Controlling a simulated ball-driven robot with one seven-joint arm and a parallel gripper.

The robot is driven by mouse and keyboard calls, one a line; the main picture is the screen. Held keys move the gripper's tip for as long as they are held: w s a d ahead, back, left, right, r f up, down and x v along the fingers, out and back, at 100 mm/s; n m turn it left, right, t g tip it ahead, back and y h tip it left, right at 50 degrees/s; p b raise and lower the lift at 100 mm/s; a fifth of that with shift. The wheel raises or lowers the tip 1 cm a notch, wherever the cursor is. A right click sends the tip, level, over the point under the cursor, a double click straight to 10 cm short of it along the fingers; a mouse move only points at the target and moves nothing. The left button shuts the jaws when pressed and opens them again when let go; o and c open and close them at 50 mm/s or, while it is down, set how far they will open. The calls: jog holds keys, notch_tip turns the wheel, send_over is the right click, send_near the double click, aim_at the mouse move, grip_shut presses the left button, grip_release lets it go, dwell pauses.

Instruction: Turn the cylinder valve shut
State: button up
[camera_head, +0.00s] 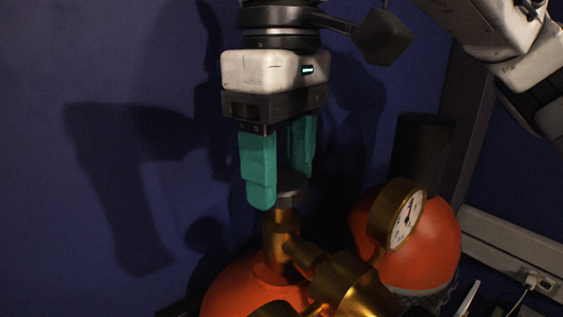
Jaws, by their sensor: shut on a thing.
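The body rises from an orange cylinder (250,285) at the bottom of the view. A brass fitting (345,285) branches off to the lower right of the valve.
A second orange cylinder (440,240) stands close on the right, with a brass-rimmed pressure gauge (406,220) before it. A dark upright tube (421,150) is behind. A dark blue wall (120,60) backs the scene. A pale rail with a socket (530,278) runs at lower right.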

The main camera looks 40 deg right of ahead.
aim_at(281, 180)
jog(key=m, duration=0.4)
jog(key=shift+m, duration=2.3)
jog(key=o, duration=1.1)
jog(key=shift+c, duration=0.2)
jog(key=shift+r, duration=0.1)
notch_tip(281, 180, up, 11)
jog(key=b, duration=0.1)
jog(key=shift+f, duration=0.2)
